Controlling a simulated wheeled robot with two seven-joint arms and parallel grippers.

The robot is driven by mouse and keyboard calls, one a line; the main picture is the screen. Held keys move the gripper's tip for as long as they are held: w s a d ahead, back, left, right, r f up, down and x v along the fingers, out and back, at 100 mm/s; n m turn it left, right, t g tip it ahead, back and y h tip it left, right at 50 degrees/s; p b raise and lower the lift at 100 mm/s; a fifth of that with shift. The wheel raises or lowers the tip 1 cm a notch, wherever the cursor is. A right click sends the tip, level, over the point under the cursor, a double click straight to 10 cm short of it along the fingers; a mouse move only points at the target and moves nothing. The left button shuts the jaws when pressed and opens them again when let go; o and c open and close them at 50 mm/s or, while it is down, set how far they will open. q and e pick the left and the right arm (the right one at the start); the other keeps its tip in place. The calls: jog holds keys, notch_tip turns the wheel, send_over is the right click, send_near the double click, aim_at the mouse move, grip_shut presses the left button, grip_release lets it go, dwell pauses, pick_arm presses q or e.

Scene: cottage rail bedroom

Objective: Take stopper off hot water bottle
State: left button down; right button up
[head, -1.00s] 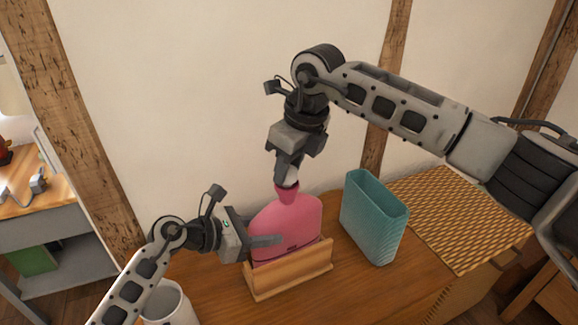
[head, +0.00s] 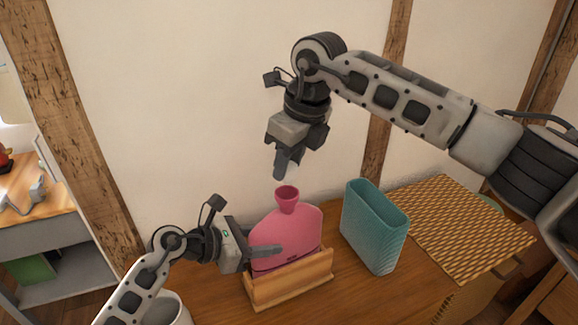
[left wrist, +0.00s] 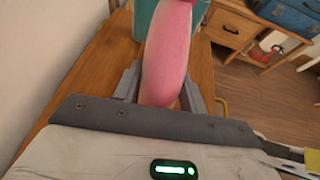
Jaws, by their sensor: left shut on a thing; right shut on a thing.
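The pink hot water bottle (head: 290,232) stands upright in a wooden holder (head: 290,284), its neck open at the top. My left gripper (head: 266,251) is shut on the bottle's body from the left. The left wrist view shows the pink bottle (left wrist: 166,65) between both fingers. My right gripper (head: 286,168) is above the open neck, pointing down and apart from the bottle. It is shut on the pale stopper (head: 294,168), which is mostly hidden by the fingers.
A teal ribbed container (head: 375,232) stands just right of the bottle. A woven mat or lid (head: 465,225) lies further right. A white cup (head: 172,308) stands at the lower left, partly behind my left arm. The wall is close behind.

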notch_tip(320, 180, up, 3)
jog(key=shift+f, duration=0.2)
pick_arm(q)
jog(key=c, duration=0.7)
grip_release()
jog(key=shift+a, duration=0.1)
